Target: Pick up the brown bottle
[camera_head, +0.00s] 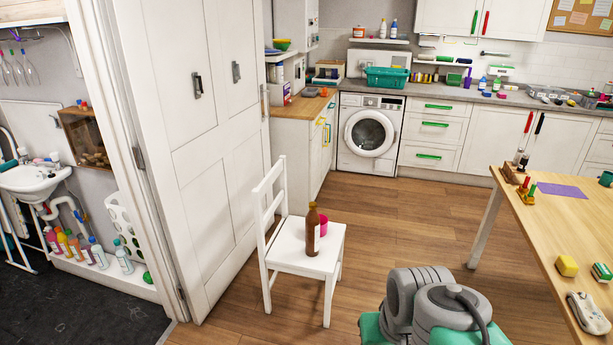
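The brown bottle (312,232) stands upright on the seat of a white wooden chair (290,264). A pink cup (323,226) stands close behind it to the right, partly hidden by the bottle. Part of my own arm, grey and green, shows at the bottom right of the centre. It is apart from the chair, to its right and nearer to me. My gripper is not in view.
A wooden table (545,215) with several small items stands at the right. A washing machine (370,135) and counters line the back. The wooden floor (410,220) between chair and table is clear.

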